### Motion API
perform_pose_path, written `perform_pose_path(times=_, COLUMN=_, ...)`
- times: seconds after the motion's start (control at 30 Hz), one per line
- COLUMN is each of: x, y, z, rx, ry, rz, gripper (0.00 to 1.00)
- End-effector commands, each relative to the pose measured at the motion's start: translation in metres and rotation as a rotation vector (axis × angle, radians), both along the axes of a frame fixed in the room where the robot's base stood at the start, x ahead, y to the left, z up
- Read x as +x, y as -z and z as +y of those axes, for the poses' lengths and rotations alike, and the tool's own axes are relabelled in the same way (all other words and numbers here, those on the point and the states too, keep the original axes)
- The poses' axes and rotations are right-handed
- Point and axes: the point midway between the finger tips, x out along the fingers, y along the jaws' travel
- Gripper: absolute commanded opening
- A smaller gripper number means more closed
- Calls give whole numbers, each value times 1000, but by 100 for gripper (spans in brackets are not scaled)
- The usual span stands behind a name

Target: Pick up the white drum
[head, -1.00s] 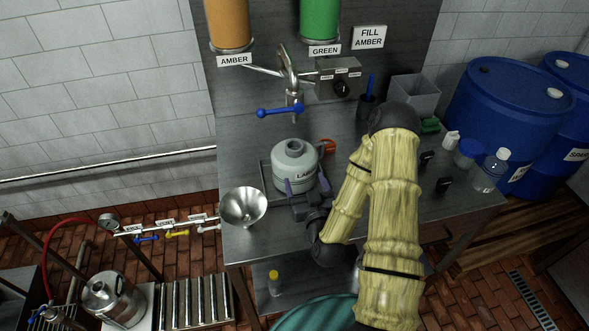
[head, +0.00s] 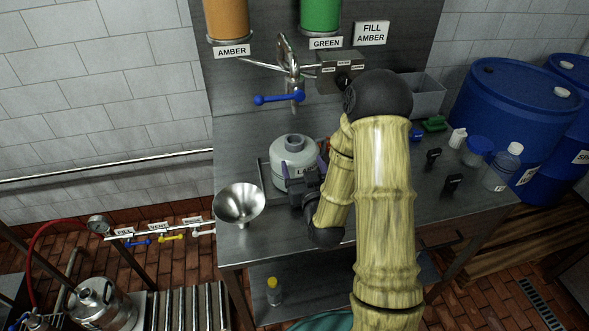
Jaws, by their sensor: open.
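The white drum (head: 293,153) is a squat, pale grey-white container with a narrow neck on top and a partly hidden label on its front. It stands upright on the steel table, under the blue-handled tap. My gripper (head: 304,168) is at its front right side. The jaws are open, with one purple finger in front of the drum and the other at its right side. Whether the fingers touch it cannot be told. My arm hides the table just right of the drum.
A steel funnel (head: 239,203) stands close to the left of the drum. The blue tap handle (head: 279,99) hangs above and behind it.

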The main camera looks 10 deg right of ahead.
Motion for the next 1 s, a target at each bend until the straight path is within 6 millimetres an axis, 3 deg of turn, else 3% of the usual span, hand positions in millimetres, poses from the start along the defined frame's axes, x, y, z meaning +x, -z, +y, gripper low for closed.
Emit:
perform_pose_path(times=0.17, x=4, y=2, z=0, rx=0, ry=0, rz=-4, gripper=78)
perform_pose_path(times=0.4, x=27, y=-2, z=1, rx=0, ry=0, rz=0, gripper=78)
perform_pose_path(times=0.77, x=30, y=-1, z=1, rx=0, ry=0, rz=0, gripper=78)
perform_pose_path(times=1.0, x=55, y=-7, z=1, rx=2, ry=0, rz=0, gripper=78)
